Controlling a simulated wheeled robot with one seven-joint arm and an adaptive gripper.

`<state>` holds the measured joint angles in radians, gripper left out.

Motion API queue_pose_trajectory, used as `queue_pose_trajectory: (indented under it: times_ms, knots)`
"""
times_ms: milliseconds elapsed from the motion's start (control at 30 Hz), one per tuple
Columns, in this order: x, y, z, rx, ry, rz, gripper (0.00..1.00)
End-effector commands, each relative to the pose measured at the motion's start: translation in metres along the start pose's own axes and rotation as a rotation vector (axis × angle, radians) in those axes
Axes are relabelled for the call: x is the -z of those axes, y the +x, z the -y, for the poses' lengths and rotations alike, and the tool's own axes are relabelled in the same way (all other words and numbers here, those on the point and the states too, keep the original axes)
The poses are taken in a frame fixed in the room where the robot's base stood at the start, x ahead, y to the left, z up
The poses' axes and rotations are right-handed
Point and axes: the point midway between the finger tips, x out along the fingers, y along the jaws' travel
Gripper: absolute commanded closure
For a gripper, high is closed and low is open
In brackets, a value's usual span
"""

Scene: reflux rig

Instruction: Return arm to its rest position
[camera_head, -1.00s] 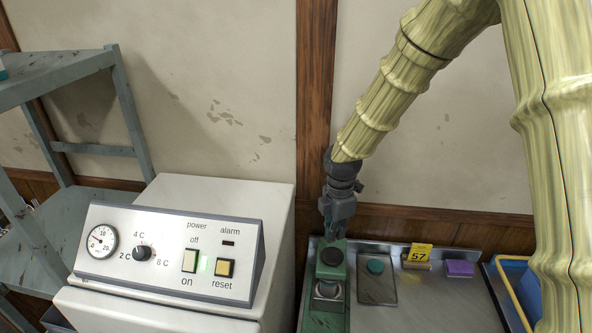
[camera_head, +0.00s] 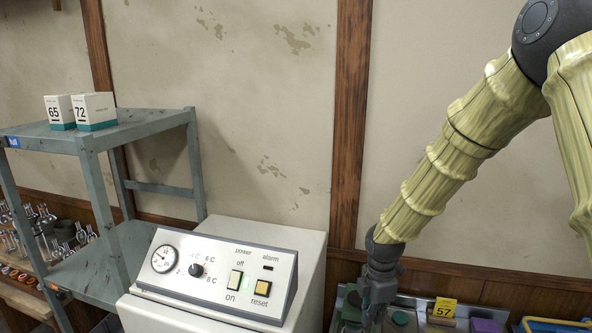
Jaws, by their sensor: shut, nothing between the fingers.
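My gripper (camera_head: 372,318) hangs at the end of my yellow-green arm at the lower right, pointing down. It is shut and empty. It overlaps the green device (camera_head: 350,309) on the metal bench at the bottom edge; I cannot tell whether it touches it. The lower part of that device is cut off or hidden by the gripper. My arm rises from there to the upper right, clear of the wall.
A white control box (camera_head: 225,275) with dial, knob and switches stands left of my gripper. A grey shelf (camera_head: 150,125) holds two boxes (camera_head: 80,110). A yellow 57 tag (camera_head: 445,307), a purple block (camera_head: 485,325) and a blue tray (camera_head: 550,325) lie to the right.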

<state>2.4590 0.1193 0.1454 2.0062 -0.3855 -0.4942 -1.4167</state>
Motion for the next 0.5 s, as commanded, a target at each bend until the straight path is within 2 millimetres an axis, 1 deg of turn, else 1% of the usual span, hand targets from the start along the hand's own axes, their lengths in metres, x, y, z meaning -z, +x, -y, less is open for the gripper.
queue_pose_trajectory:
  times_ms: [33, 167, 367, 467, 500]
  knots:
    - [0.002, 0.010, 0.005, 0.005, 0.021, -0.006, 1.00]
    - [0.006, 0.028, 0.013, 0.008, 0.082, -0.021, 1.00]
    - [0.013, 0.063, 0.030, 0.012, 0.202, -0.047, 1.00]
    - [0.018, 0.083, 0.042, 0.017, 0.278, -0.062, 1.00]
    - [0.020, 0.093, 0.047, 0.020, 0.315, -0.068, 1.00]
